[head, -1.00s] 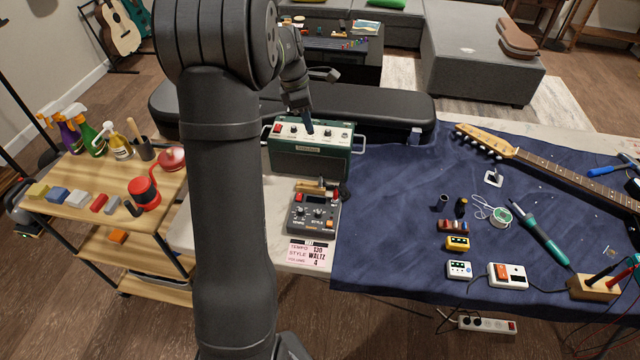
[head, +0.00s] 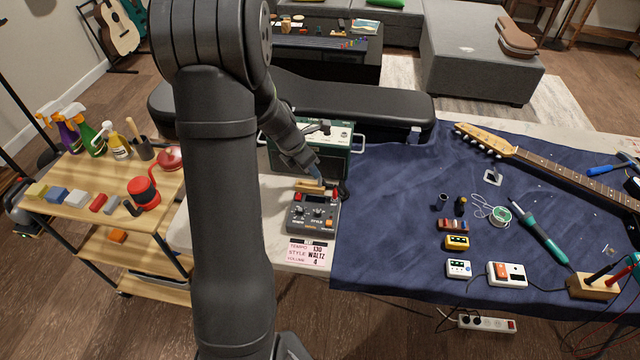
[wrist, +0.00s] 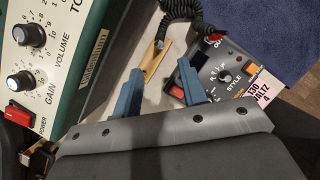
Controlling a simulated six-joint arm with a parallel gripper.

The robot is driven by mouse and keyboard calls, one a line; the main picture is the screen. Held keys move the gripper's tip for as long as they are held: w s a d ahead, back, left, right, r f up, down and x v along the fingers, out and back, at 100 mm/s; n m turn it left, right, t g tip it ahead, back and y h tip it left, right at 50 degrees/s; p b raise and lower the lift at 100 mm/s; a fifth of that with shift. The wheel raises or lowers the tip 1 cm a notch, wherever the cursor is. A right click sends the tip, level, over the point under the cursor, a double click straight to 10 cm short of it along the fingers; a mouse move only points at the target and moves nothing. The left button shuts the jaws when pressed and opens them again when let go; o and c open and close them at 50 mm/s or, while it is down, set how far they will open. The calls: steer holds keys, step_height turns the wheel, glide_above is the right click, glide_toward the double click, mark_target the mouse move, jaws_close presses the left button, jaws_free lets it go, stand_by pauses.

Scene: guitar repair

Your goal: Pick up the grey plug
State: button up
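My gripper (wrist: 160,92) is open, its two blue fingers apart, with nothing visible between them. In the head view my gripper (head: 315,174) is just in front of the green amplifier, close over a light wooden strip (head: 308,187) behind the drum machine. In the wrist view the wooden strip (wrist: 152,62) lies beyond the fingertips. A small greyish plug-like piece (wrist: 160,44) shows at the strip, near the black coiled cable. I cannot tell for sure that it is the grey plug, and my gripper hides that spot in the head view.
The green amplifier (head: 335,163) stands right behind my gripper. The drum machine (head: 313,215) with its pink display card (head: 308,254) is in front. The black coiled cable (wrist: 178,12) runs near the strip. A blue cloth (head: 390,220) with small pedals and tools lies to the right.

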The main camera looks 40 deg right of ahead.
mark_target(320, 184)
steer(key=shift+x, duration=4.2)
steer(key=shift+w+d, duration=0.1)
steer(key=shift+c, duration=0.5)
jaws_close()
